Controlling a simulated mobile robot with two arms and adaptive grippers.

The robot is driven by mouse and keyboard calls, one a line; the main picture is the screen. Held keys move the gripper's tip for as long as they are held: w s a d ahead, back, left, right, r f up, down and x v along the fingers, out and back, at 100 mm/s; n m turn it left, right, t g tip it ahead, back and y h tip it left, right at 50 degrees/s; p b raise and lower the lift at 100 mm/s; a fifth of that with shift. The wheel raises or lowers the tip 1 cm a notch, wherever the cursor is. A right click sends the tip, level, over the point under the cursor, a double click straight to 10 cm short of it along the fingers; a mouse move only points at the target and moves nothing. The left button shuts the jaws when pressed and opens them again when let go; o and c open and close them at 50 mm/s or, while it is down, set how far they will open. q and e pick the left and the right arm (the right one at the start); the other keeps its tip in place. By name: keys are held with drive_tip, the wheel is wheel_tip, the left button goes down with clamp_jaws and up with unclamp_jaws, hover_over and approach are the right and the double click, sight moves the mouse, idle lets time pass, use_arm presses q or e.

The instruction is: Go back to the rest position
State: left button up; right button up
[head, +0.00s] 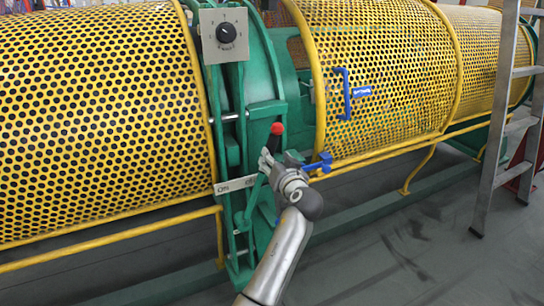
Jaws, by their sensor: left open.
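My left arm reaches up from the bottom middle of the head view. Its left gripper (279,167) is open, in front of the green frame (264,130) of the strander. A lever with a red knob (277,128) stands just above and behind the gripper. Part of its stem is hidden by the gripper, and I cannot tell whether they touch. Nothing is clearly held between the fingers. A small blue part (322,166) shows right beside the gripper. My right gripper is not in view.
Yellow perforated guards (95,110) cover the machine on both sides. A rotary switch box (224,35) is at the top. A blue handle (346,95) is on the right guard (400,75). A yellow rail (110,240) runs low. A ladder (493,130) stands right. Grey floor is clear at lower right.

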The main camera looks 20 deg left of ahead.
use_arm(q)
drive_tip(key=shift+v, duration=1.2)
